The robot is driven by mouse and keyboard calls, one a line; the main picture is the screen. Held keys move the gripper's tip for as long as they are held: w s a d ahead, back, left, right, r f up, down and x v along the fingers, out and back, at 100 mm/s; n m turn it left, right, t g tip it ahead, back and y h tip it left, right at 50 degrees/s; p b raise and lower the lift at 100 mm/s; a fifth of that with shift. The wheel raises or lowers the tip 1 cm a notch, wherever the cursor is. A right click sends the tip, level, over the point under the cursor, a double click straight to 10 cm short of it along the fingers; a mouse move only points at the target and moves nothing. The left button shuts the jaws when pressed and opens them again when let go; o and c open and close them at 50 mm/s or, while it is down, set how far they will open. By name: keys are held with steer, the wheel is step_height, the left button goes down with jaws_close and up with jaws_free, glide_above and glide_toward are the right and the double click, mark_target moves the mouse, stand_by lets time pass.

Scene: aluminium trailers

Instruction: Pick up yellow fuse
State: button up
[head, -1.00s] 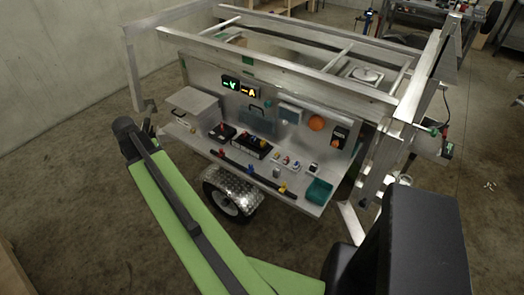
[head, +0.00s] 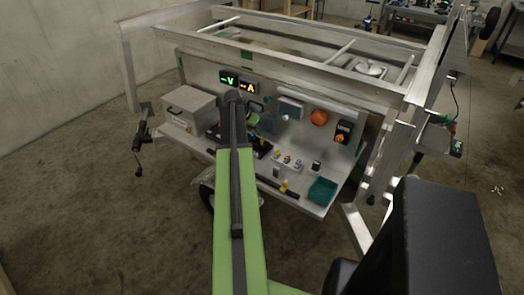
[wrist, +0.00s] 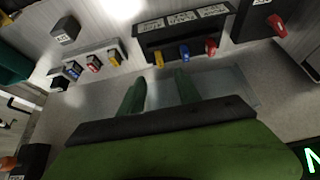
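Several small coloured parts sit on the trailer's work shelf. A yellow piece (wrist: 113,57) stands at the right end of a light strip beside red and blue ones in the wrist view. Another yellow piece (wrist: 158,60) stands on a black block with a blue and a red one. I cannot tell which is the fuse. My gripper (wrist: 160,92) is open and empty, its two green fingers apart and pointing toward the black block. Its tips look short of the yellow piece there. In the head view my arm hides part of the black block.
The aluminium shelf (head: 316,209) carries a grey box (head: 188,108) at left and a teal bin (head: 322,190) at right. A black bar runs along its front edge. The upright panel behind holds lit displays (head: 229,79) and an orange knob (head: 319,118).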

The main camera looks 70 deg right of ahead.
mark_target(262, 140)
steer(key=b+x, duration=0.8)
steer(key=x, duration=0.4)
steer(key=shift+b, duration=0.3)
steer(key=shift+r, duration=0.25)
jaws_close()
